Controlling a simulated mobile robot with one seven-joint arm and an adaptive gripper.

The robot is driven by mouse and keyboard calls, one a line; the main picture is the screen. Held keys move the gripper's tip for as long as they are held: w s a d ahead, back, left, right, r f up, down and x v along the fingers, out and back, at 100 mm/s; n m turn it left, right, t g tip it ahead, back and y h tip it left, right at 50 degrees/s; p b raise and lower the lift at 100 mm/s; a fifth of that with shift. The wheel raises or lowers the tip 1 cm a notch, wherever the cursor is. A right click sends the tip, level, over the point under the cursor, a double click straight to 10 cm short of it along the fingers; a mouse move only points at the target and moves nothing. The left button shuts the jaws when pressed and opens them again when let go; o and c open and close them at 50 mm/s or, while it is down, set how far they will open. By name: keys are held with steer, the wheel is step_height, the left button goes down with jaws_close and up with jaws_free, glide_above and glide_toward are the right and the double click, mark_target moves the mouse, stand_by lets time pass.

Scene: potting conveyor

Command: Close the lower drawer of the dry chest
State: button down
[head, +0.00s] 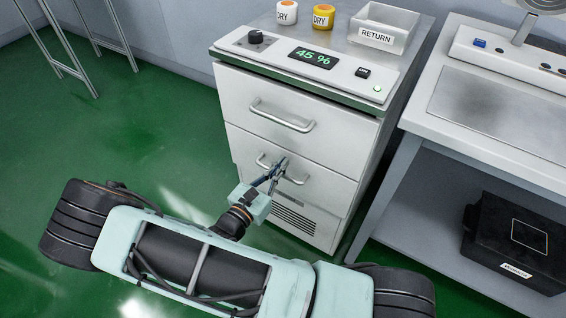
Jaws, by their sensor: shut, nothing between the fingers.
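The dry chest (230,91) is a white cabinet with two drawers and a panel reading 45 %. The lower drawer (322,182) has a metal bar handle (296,180), partly hidden by my gripper. Its front looks about flush with the cabinet; a small gap cannot be ruled out. The upper drawer (240,95) with its own handle (281,115) looks shut. My gripper (279,166) is shut and empty, at the middle of the lower drawer's handle. I cannot tell whether the fingertips touch the handle or the drawer front.
Two DRY jars, one white (287,12) and one yellow (323,17), and a RETURN tray (399,26) stand on the chest. A workbench (430,112) is close on the right, with a black case (484,240) on its shelf. Green floor (150,130) is free on the left.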

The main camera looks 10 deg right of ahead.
steer(key=p+v, duration=0.2)
steer(key=v, duration=0.9)
steer(key=shift+s+a, duration=0.25)
steer(key=shift+a, duration=0.05)
